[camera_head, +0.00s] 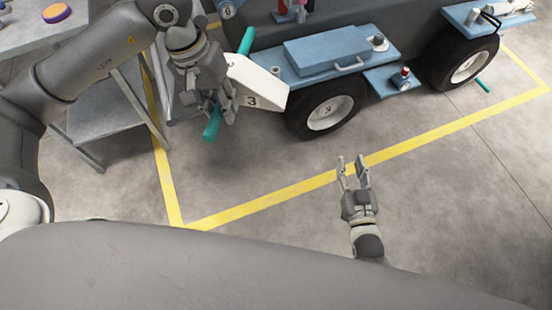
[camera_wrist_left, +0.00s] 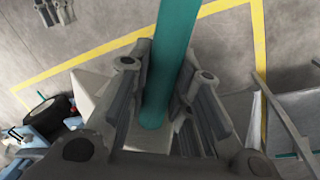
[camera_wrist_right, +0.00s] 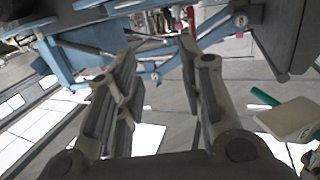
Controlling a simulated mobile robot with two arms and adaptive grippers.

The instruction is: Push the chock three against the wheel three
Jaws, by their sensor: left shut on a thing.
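The chock three (camera_head: 257,89) is a pale wedge marked 3 with a teal bar (camera_head: 212,124) through it. My left gripper (camera_head: 222,98) is shut on the bar, which also shows between its fingers in the left wrist view (camera_wrist_left: 168,65). The chock's right end is close to the left side of the front black wheel (camera_head: 328,113), which I take as wheel three; I cannot tell whether they touch. The chock (camera_wrist_right: 290,118) also shows in the right wrist view. My right gripper (camera_head: 354,165) is open and empty over the floor.
The cart's blue fender plate (camera_head: 340,52) is above the wheel. A second wheel (camera_head: 468,62) is at the right, with a teal bar end by it. A grey metal stand (camera_head: 105,105) is at the left. Yellow-lined floor (camera_head: 290,192) in front is clear.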

